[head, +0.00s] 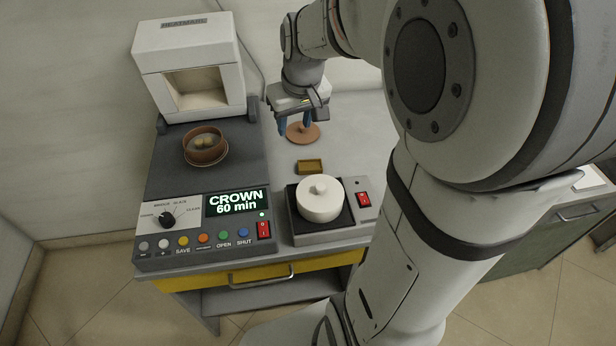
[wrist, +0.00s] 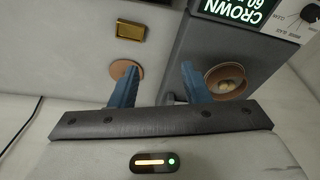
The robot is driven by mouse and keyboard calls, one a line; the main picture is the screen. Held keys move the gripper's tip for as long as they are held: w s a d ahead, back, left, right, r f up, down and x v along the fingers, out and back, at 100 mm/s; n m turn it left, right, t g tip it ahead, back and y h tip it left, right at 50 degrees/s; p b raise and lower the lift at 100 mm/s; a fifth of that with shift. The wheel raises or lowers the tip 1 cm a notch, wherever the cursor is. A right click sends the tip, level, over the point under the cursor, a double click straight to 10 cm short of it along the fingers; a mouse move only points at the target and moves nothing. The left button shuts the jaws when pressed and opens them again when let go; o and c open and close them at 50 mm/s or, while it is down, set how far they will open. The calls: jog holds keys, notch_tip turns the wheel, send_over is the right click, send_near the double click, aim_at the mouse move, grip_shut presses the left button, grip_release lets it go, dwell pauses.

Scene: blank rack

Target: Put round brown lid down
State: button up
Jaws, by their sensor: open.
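The round brown lid (head: 303,132) lies on the light worktop behind the small brass tray, its knob upward. It also shows in the wrist view (wrist: 120,70), partly hidden behind a blue finger. My gripper (head: 294,124) is over the lid's left side with its blue fingers pointing down. In the wrist view my gripper (wrist: 157,75) has its two fingers wide apart with nothing between them. I cannot tell whether a finger touches the lid.
A brown pot (head: 205,146) with something inside stands on the furnace's dark plate at left. The white furnace box (head: 188,60) is behind it. A brass tray (head: 310,166) and a white lidded pot (head: 320,199) on a heater stand in front. Worktop right of the lid is clear.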

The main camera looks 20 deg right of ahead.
jog(key=s+a+m, duration=0.1)
jog(key=s+a, duration=0.2)
jog(key=s, duration=1.2)
jog(key=shift+s+a+f, duration=0.15)
jog(key=shift+s+f, duration=0.2)
jog(key=shift+f, duration=0.05)
